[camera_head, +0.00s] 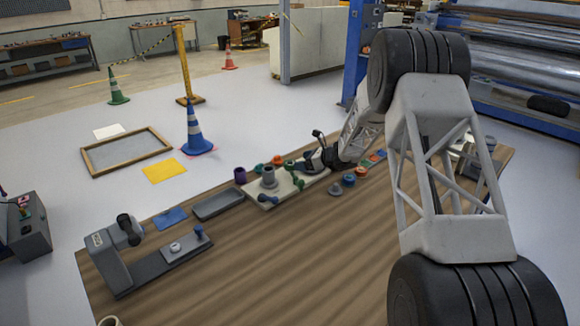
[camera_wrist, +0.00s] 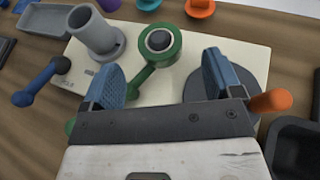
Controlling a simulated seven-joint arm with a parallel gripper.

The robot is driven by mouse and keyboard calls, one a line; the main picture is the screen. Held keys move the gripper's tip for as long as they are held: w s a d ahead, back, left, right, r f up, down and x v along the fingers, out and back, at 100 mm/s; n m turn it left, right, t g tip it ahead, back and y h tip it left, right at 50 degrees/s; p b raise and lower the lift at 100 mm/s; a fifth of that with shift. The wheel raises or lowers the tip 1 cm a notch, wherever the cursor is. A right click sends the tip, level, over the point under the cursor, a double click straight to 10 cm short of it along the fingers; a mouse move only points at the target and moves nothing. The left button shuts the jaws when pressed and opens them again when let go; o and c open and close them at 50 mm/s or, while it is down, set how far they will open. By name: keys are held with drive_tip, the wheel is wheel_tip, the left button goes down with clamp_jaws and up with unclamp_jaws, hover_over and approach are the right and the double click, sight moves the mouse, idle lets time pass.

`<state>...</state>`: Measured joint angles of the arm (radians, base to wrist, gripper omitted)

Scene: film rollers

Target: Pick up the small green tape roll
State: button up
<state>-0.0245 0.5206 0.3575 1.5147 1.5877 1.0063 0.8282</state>
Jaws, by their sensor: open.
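A green ring-shaped roll with a dark centre (camera_wrist: 172,52) sits on a cream board (camera_wrist: 250,52) in the wrist view. A green bar (camera_wrist: 143,82) runs from it toward the lower left, partly hidden by my gripper. My gripper (camera_wrist: 160,64) is open and empty. Its two blue textured fingers are on either side of the bar, with the round part just beyond the fingertips. I cannot tell its height above the board. In the head view, my gripper (camera_head: 316,160) is over the far side of the table, near small green pieces (camera_head: 297,182) on the board.
A grey flanged cylinder (camera_wrist: 98,36) and a blue round-headed piece (camera_wrist: 45,80) are left of my gripper. A grey disc (camera_wrist: 254,84) and orange handle (camera_wrist: 271,101) are by the right finger. A dark tray (camera_wrist: 280,160) is lower right. The table's front (camera_head: 270,270) is clear.

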sight(291, 162)
drive_tip(key=shift+x, duration=1.25)
drive_tip(key=shift+a+f, duration=0.1)
drive_tip(key=shift+x, duration=2.5)
drive_tip(key=shift+c, duration=0.3)
drive_tip(key=c, duration=0.9)
drive_tip(key=shift+c, duration=0.2)
drive_tip(key=shift+r, duration=5)
